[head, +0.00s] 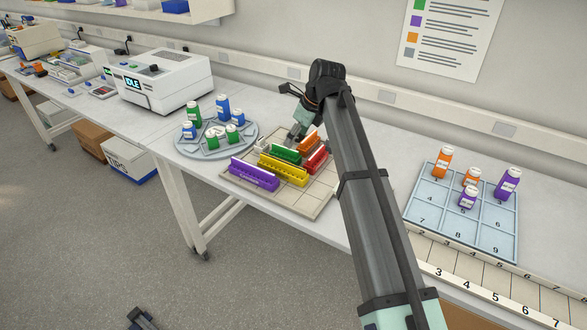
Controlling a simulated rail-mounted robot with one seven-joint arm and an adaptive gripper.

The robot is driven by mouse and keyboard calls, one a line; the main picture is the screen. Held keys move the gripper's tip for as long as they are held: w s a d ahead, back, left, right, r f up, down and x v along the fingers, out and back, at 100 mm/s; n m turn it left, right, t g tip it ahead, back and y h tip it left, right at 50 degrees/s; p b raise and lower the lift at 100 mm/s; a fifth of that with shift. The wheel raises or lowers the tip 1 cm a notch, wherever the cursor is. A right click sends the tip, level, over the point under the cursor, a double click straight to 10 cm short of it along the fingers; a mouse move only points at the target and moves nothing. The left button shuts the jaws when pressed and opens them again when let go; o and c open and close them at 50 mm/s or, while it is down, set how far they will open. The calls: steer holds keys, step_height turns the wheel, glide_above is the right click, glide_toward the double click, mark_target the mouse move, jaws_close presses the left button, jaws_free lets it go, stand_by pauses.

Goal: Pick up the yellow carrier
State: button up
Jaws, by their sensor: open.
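The yellow carrier (283,171) is a long ribbed strip lying on a beige tray (303,205) on the bench, in the middle of the head view. A purple carrier (254,177) lies in front of it to the left, a green carrier (286,154) behind it, a red carrier (317,160) to its right, and an orange carrier (309,142) further back. My gripper (297,132) is above the back of the tray, behind the green carrier, apart from the yellow one. It is open; its fingertips are small and partly hidden by my arm.
A round grey turntable (247,140) with several green and blue bottles stands left of the tray. A numbered blue-grey grid tray (429,211) with orange and purple bottles is at right. A white machine reading IDLE (168,82) stands at back left. A numbered rail (480,282) runs along the front right.

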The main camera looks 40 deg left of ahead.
mark_target(284, 162)
steer(key=p+x, duration=0.2)
steer(key=x, duration=0.7)
steer(key=shift+w+a+f, duration=0.1)
steer(key=shift+a+f, duration=0.05)
steer(key=shift+f, duration=0.2)
steer(key=shift+p+x, duration=1.1)
steer(key=shift+x, duration=1.5)
jaws_close()
